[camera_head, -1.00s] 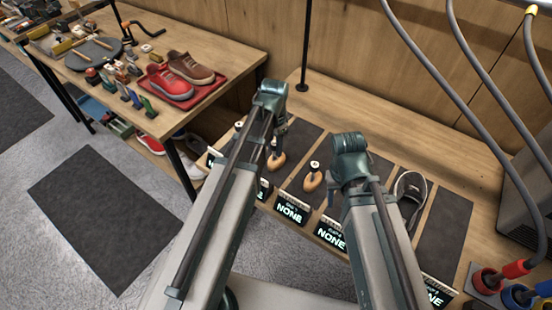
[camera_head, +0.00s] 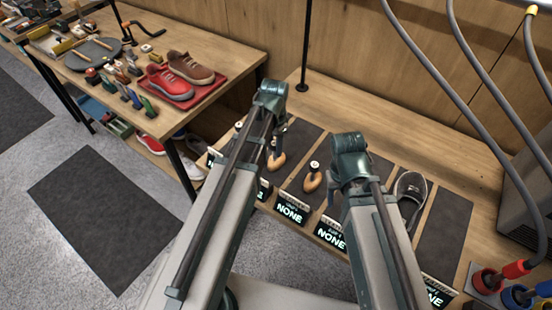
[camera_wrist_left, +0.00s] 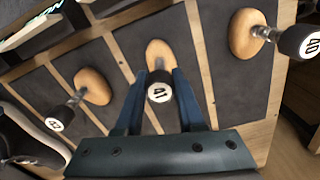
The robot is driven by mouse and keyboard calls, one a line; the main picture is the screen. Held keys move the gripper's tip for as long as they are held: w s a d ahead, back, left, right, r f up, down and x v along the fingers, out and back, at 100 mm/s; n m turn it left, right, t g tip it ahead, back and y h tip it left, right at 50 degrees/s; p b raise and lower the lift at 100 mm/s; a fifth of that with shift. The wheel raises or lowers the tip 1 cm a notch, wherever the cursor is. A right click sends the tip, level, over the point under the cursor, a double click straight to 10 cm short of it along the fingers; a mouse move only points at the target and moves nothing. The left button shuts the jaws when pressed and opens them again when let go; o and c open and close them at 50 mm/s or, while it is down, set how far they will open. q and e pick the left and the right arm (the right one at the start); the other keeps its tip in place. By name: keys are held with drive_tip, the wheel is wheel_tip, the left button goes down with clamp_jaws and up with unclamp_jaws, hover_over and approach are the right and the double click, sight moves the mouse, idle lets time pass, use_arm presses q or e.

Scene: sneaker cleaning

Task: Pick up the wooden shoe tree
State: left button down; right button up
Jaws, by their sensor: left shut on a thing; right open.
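My left gripper (camera_head: 276,140) is shut on the middle wooden shoe tree (camera_head: 277,161). In the left wrist view, its two blue fingers (camera_wrist_left: 158,88) close around the stem below the dark numbered knob (camera_wrist_left: 159,91), and the wooden foot (camera_wrist_left: 159,53) shows beyond. I cannot tell whether it touches the mat. A second shoe tree (camera_head: 312,180) stands on the mat to its right, also in the left wrist view (camera_wrist_left: 92,86). A third (camera_wrist_left: 243,36) stands on the other side. My right gripper (camera_head: 350,158) is open; its fingers are mostly hidden behind its wrist.
A dark sneaker (camera_head: 411,188) lies on a mat right of my right arm. Label signs reading NONE (camera_head: 291,211) line the bench's front edge. A side table holds red and brown shoes on a red tray (camera_head: 210,96). Hoses hang at the right.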

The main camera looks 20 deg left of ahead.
use_arm(q)
drive_tip(key=shift+r, duration=0.1)
idle(0.4)
wheel_tip(320, 180, up, 10)
drive_tip(key=p, duration=1)
